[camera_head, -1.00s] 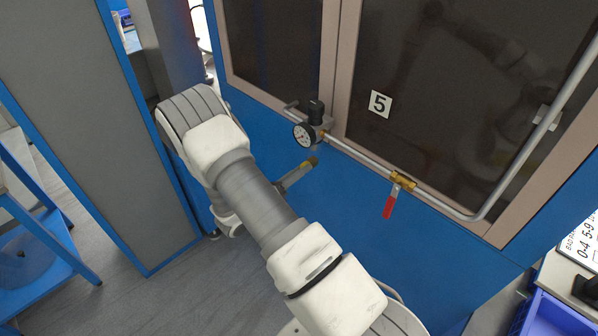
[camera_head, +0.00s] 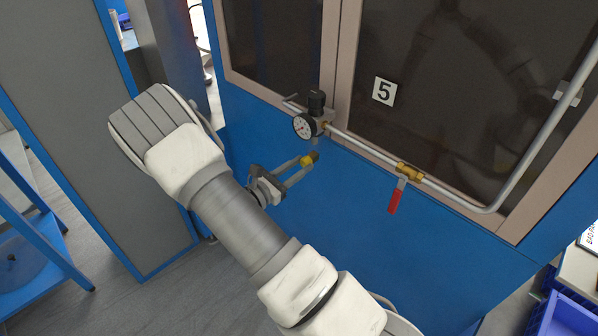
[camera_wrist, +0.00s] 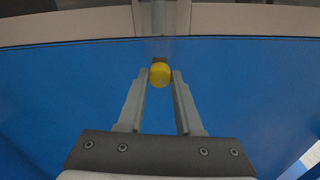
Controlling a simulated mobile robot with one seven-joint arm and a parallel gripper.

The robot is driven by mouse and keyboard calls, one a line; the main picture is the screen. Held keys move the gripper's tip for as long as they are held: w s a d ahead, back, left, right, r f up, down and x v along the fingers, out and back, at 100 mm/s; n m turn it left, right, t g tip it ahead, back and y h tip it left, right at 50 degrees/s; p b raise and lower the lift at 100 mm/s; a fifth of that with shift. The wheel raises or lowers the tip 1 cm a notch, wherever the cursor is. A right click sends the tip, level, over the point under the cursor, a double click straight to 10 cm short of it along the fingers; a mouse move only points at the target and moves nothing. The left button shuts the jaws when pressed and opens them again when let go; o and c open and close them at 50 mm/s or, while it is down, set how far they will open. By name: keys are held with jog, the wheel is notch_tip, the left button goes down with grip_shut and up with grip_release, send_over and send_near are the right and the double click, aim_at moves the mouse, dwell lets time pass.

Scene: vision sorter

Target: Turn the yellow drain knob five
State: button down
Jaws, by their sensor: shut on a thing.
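The yellow drain knob (camera_wrist: 160,73) sits between my two fingertips in the wrist view, just below the machine's beige frame. My gripper (camera_wrist: 159,78) is shut on it, one finger on each side. In the head view the yellow knob (camera_head: 307,160) shows at the tips of my gripper (camera_head: 305,161), under the regulator with the round gauge (camera_head: 304,126). The far finger is partly hidden in the head view.
A grey pipe (camera_head: 365,150) runs right from the regulator to a brass valve (camera_head: 410,172) with a red lever (camera_head: 395,200). The blue panel (camera_head: 330,220) below is clear. A blue bin (camera_head: 565,315) stands at the lower right.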

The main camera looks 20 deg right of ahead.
jog(key=m+b, duration=0.2)
jog(key=m, duration=0.1)
jog(key=shift+f+m, duration=0.15)
jog(key=shift+m, duration=0.15)
jog(key=shift+m+b, duration=1)
jog(key=shift+m, duration=0.2)
jog(key=c, duration=0.6)
grip_release()
jog(key=v, duration=1.7)
jog(key=shift+s+a+r+p, duration=0.1)
jog(key=shift+a+r+p, duration=0.1)
jog(key=shift+p, duration=0.2)
jog(key=shift+m, duration=0.3)
